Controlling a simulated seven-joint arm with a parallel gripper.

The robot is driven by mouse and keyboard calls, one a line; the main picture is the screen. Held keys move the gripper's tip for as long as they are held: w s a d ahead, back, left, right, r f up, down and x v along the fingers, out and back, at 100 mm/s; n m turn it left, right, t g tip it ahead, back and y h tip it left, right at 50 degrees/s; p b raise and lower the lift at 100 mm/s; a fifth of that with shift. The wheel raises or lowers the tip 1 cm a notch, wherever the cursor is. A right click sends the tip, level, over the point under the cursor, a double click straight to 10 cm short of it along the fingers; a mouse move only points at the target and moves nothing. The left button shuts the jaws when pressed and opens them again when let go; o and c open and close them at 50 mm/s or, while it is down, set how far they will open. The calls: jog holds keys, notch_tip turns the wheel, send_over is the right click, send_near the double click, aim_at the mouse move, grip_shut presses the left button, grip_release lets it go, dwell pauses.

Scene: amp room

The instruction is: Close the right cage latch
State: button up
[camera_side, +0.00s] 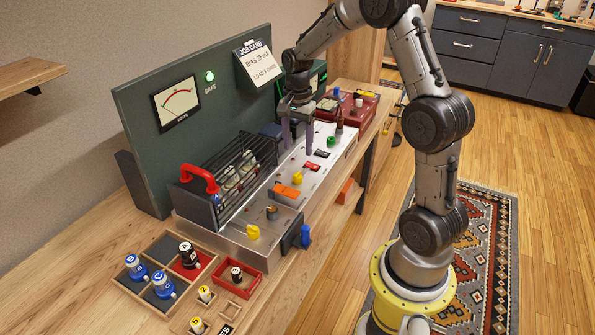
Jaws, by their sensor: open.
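The black wire cage (238,165) sits on the metal chassis (232,236), with a red handle (199,178) at its near left end. Glass tubes show inside it. Along the chassis to the cage's right are a yellow piece (253,232) at the near end and another yellow piece (297,178) farther back. I cannot tell for sure which part is the right cage latch, or its position. My gripper (297,146) points down over the far part of the chassis, beyond the farther yellow piece. Its fingers are apart with nothing seen between them.
An orange piece (287,191), a red switch (311,166) and dark knobs stand on the chassis. A meter panel (150,128) rises behind. A wooden tray (150,248) with lettered bottles and a red box (252,287) lie in front. A red case (366,113) stands at the far end.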

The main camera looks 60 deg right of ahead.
aim_at(297, 173)
notch_tip(297, 173, down, 10)
jog(key=shift+r, duration=0.25)
grip_shut()
dwell(0.4)
